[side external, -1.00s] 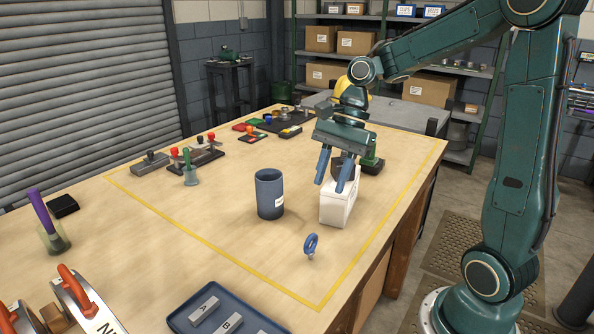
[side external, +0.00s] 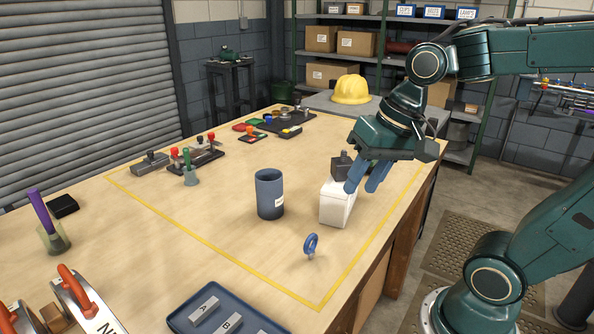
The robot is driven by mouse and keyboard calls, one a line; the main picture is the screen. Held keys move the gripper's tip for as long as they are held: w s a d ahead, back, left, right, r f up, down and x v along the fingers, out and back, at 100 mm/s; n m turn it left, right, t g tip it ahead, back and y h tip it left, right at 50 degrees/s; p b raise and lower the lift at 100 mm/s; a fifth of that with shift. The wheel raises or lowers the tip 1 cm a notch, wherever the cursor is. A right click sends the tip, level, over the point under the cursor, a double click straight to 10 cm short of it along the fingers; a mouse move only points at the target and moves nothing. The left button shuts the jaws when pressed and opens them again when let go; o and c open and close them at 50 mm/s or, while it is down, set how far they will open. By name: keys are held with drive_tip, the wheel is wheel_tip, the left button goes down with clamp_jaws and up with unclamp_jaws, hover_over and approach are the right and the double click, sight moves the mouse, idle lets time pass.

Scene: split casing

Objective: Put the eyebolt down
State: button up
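The eyebolt (side external: 311,244), a blue ring with a small pale shank below, stands on the bench inside the yellow line, near its front right part. Nothing holds it. My gripper (side external: 362,188) is up and to the right of it in the picture, by the white box, with clear space between them. Its two blue fingers are apart and I see nothing between them.
The white box (side external: 336,207) with a dark block (side external: 341,167) on top stands close to my gripper. A dark blue cup (side external: 269,195) stands left of it. A blue tray (side external: 180,317) lies at the front. The bench between is clear.

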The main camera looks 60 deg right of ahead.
drive_tip(key=shift+s+d+r+n+t+h, duration=0.1)
drive_tip(key=shift+s+d+n+t+h, duration=0.15)
drive_tip(key=shift+s+n, duration=0.7)
drive_tip(key=shift+s+f+n+t+h, duration=0.15)
drive_tip(key=shift+s+n+t, duration=0.2)
drive_tip(key=shift+s+n, duration=0.6)
drive_tip(key=shift+s+d+r+n+t+h, duration=0.25)
drive_tip(key=shift+s+n, duration=0.45)
drive_tip(key=shift+n, duration=0.4)
drive_tip(key=shift+a+f, duration=0.1)
